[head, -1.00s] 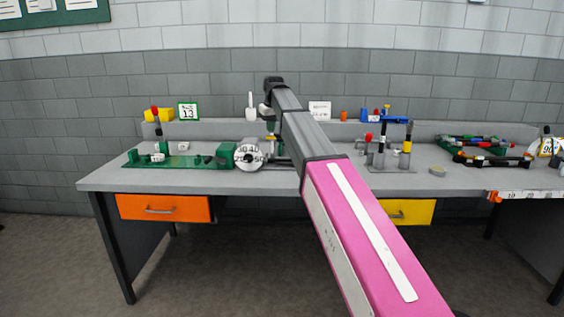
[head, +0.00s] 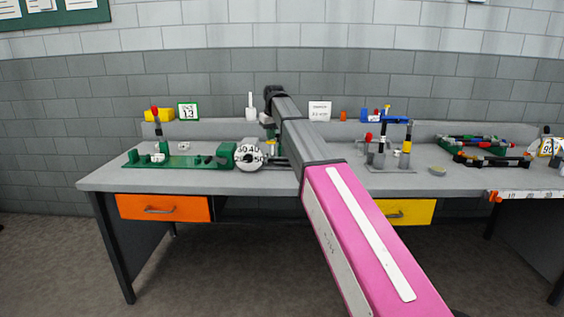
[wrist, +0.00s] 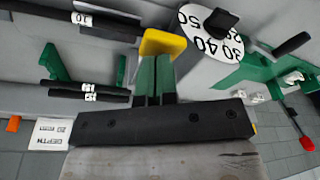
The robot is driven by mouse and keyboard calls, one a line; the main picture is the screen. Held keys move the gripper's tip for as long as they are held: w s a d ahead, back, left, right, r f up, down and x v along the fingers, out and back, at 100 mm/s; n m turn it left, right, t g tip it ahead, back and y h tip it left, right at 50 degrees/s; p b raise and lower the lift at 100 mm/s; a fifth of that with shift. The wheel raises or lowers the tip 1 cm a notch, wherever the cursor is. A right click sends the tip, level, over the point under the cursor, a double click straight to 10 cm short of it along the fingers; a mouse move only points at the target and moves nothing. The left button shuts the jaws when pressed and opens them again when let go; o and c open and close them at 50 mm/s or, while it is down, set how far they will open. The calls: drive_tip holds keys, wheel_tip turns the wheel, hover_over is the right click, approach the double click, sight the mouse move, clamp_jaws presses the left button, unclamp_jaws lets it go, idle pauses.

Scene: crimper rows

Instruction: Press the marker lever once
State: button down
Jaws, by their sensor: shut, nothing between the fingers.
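A yellow-ended part (wrist: 163,42) lies right at the tips of my gripper (wrist: 155,62) in the wrist view. The gripper is shut and empty; I cannot tell whether its tips touch the yellow part. I cannot tell for sure which part is the marker lever. In the head view my arm reaches over the bench, and its end hides most of what is behind it. A white numbered dial (head: 249,157) sits just left of the arm's end and also shows in the wrist view (wrist: 211,33). A red-knobbed upright lever (head: 155,118) stands on the green device (head: 185,161) further left.
The grey bench (head: 120,178) has orange (head: 160,208) and yellow (head: 405,212) drawers. A stand with red and blue-topped posts (head: 390,150) is right of my arm. Dark rods with number labels (wrist: 85,90) and a DEPTH card (wrist: 50,134) lie near my gripper.

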drive_tip(key=shift+f, duration=1.6)
drive_tip(key=shift+r, duration=5)
